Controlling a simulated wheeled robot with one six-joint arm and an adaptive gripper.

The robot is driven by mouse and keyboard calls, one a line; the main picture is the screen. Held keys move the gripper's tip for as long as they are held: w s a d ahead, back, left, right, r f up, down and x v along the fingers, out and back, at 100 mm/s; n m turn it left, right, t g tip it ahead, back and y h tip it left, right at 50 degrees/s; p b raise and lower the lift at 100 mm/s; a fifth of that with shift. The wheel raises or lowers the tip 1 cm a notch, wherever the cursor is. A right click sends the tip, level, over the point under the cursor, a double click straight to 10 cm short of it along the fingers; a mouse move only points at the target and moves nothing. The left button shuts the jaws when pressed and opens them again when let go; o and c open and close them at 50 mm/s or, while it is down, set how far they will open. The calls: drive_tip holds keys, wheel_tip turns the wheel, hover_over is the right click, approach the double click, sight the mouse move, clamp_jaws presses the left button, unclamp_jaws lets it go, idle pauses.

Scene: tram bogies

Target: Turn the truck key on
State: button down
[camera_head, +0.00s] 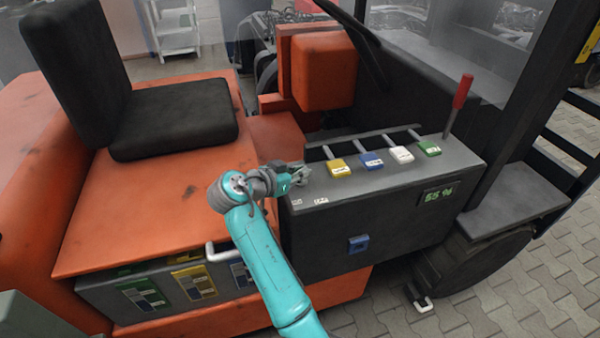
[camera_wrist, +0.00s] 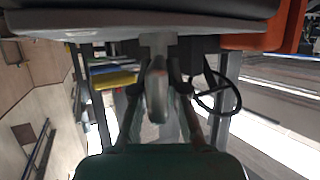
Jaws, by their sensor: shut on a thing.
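The truck key (camera_wrist: 157,98) shows as a grey, rounded piece between my fingers in the wrist view. My gripper (camera_head: 298,174) is at the left end of the dark control console (camera_head: 370,221), by two small white labels on its top. In the wrist view my gripper (camera_wrist: 158,100) has one finger on each side of the key and is shut on it. In the head view the key is mostly hidden by the fingers. I cannot tell which label the key points to.
Yellow (camera_head: 338,166), blue (camera_head: 371,160), white (camera_head: 401,154) and green (camera_head: 429,148) lever knobs stand right of my gripper. A red-handled lever (camera_head: 461,94) rises at the console's right end. A green display (camera_head: 439,195) reads about 55 %. A black seat (camera_head: 176,114) is at left.

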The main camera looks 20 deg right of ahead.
idle(0.4)
drive_tip(key=c, duration=1.2)
unclamp_jaws()
drive_tip(key=v, duration=1.2)
drive_tip(key=shift+w, duration=0.15)
